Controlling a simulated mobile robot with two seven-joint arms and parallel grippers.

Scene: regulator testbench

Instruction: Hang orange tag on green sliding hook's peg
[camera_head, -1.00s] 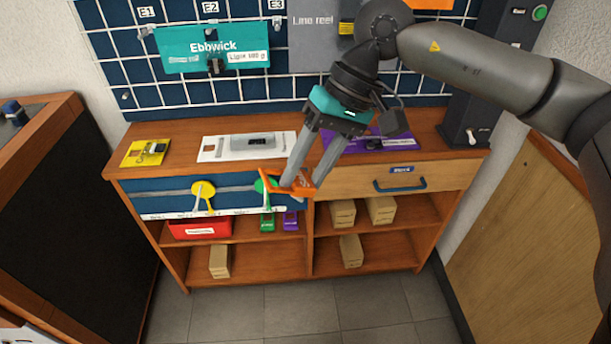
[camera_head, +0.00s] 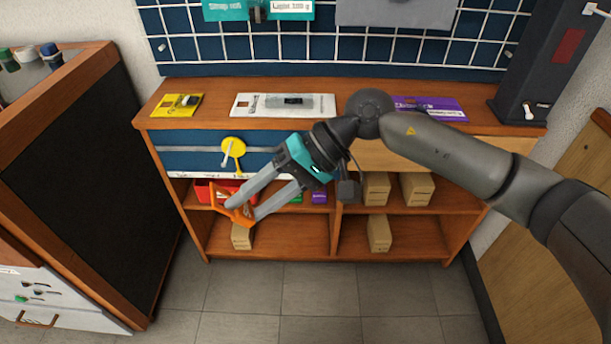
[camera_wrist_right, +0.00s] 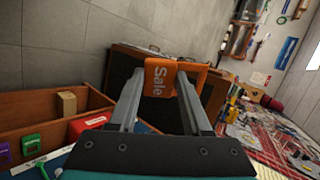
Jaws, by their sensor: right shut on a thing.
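My right gripper (camera_head: 240,205) is shut on the orange tag (camera_head: 232,211), in front of the cabinet's left shelf openings. In the right wrist view the tag (camera_wrist_right: 160,79), marked "Sale", sits between the fingertips (camera_wrist_right: 158,90). The yellow sliding hook (camera_head: 233,149) is on the dark blue rail panel (camera_head: 180,139), above and behind the tag. My left gripper is not in view.
The cabinet top (camera_head: 360,92) holds a yellow card (camera_head: 170,107), a white card (camera_head: 243,106) and a purple card (camera_head: 445,106). A red box (camera_head: 205,190) and cardboard boxes (camera_head: 378,232) are on the shelves. A dark-panelled cabinet (camera_head: 90,170) stands at left.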

